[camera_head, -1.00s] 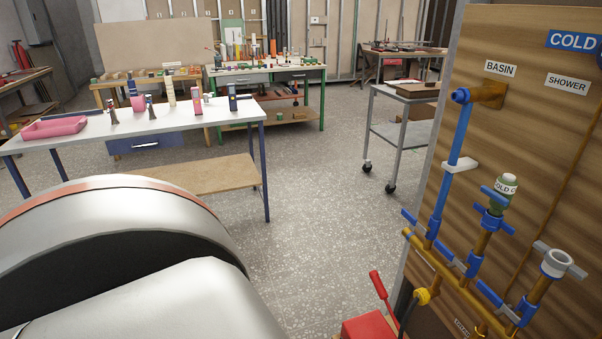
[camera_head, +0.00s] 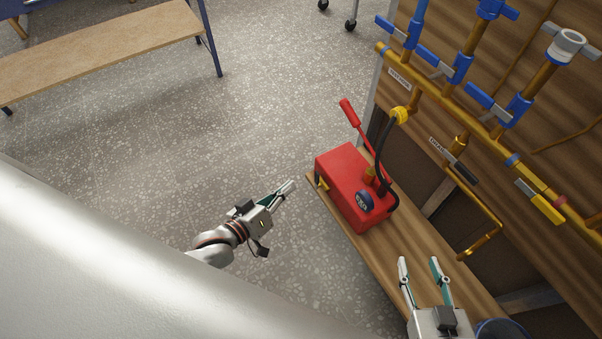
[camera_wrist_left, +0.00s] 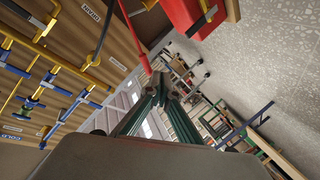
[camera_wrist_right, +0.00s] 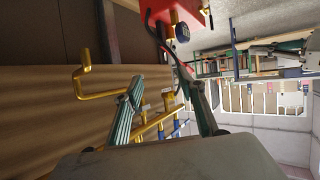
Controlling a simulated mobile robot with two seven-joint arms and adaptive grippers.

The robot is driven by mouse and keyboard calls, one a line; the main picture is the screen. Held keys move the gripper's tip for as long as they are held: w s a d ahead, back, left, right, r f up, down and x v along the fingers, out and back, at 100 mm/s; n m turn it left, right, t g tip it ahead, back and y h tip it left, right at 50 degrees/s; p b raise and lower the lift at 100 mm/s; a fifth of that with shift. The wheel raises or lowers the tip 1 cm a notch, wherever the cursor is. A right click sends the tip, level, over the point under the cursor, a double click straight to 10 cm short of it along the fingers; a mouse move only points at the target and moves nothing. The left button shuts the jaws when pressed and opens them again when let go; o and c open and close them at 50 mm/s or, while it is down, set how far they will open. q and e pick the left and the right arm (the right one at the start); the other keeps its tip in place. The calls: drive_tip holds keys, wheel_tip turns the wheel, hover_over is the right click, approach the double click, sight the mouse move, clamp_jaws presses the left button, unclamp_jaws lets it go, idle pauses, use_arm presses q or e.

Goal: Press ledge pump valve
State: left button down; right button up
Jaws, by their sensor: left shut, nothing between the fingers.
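The red pump box (camera_head: 345,185) sits on the wooden ledge (camera_head: 400,262), with a red lever (camera_head: 350,113) and a black hose (camera_head: 385,150). A dark blue round knob with white marks (camera_head: 364,201) is on its near side; I cannot tell for sure that it is the valve. The knob also shows in the right wrist view (camera_wrist_right: 182,32). My left gripper (camera_head: 290,185) is shut and empty, left of the box and apart from it. My right gripper (camera_head: 418,260) is open and empty over the ledge, nearer than the box.
Brass and blue pipes (camera_head: 470,90) with valves run along the wooden panel on the right. A bent brass pipe (camera_head: 485,240) hangs above the ledge. A dark blue rimmed round thing (camera_head: 500,328) is at the bottom edge. The floor (camera_head: 230,120) left of the ledge is clear.

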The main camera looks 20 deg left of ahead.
sight(317, 181)
use_arm(q)
drive_tip(key=w+a+f+n+t+b, duration=0.1)
drive_tip(key=w+a+f+n+b, duration=0.1)
drive_tip(key=w+f+n+b, duration=0.2)
drive_tip(key=w+a+f+n+t+h+b, duration=0.1)
drive_tip(key=w+a+f+n+b, duration=0.2)
drive_tip(key=f+n+b, duration=0.3)
wheel_tip(317, 181, down, 5)
drive_tip(key=shift+w+a+r+n+b, duration=0.1)
drive_tip(key=shift+w+a+n+b, duration=0.2)
drive_tip(key=shift+b, duration=0.4)
use_arm(e)
drive_tip(key=shift+m+y, duration=0.3)
drive_tip(key=shift+m, duration=0.3)
drive_tip(key=f, duration=0.1)
drive_tip(key=a+f, duration=0.1)
drive_tip(key=f, duration=0.1)
drive_tip(key=s+a+f, duration=0.1)
drive_tip(key=f, duration=0.1)
drive_tip(key=shift+a+f, duration=0.1)
drive_tip(key=shift+a, duration=0.15)
use_arm(q)
drive_tip(key=shift+w+d, duration=0.15)
drive_tip(key=shift+w, duration=0.05)
